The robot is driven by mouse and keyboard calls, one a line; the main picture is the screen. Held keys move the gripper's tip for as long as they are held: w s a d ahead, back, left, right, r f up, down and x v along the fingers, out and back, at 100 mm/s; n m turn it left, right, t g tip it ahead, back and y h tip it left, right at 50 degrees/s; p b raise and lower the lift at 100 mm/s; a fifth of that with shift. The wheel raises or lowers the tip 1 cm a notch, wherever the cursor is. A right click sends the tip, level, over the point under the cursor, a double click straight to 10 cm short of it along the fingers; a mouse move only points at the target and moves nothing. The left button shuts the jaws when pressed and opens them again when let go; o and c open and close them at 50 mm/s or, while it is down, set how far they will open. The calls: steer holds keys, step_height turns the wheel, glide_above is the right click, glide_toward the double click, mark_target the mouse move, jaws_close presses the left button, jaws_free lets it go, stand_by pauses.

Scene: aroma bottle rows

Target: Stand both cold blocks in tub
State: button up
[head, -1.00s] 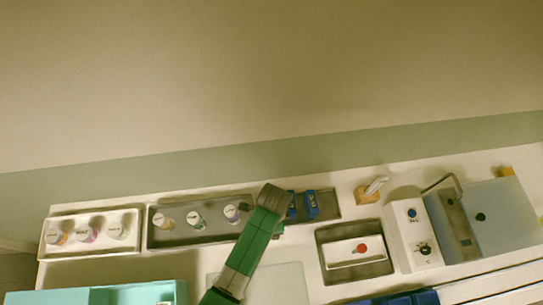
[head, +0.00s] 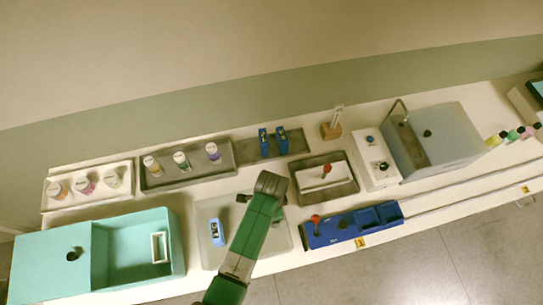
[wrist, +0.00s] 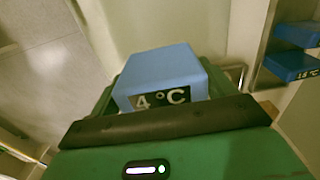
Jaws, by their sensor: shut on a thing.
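My gripper (wrist: 160,95) is shut on a blue block (wrist: 160,72) with a black "4 °C" label in the wrist view. Two more blue blocks (head: 264,142) (head: 282,139) stand side by side in the right part of the dark tray. They also show at the right of the wrist view (wrist: 298,33) (wrist: 290,65), and the nearer one reads "15 °C". The teal tub (head: 178,262) is at the front left, apart from my gripper. Its right compartment is open and holds a white rectangular frame (head: 153,250).
Capped bottles stand in the dark tray (head: 146,180) and white tray (head: 47,204) behind. A grey tray (head: 298,181) and blue rack (head: 345,227) are to the right.

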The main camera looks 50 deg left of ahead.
step_height(320, 180, down, 12)
steer(key=b, duration=0.9)
steer(key=shift+r, duration=0.1)
steer(key=shift+f+b, duration=0.5)
steer(key=shift+f, duration=0.15)
steer(key=o, duration=1.1)
steer(key=shift+r, duration=0.1)
step_height(320, 180, up, 8)
steer(key=shift+f+p, duration=0.1)
steer(key=shift+p, duration=0.55)
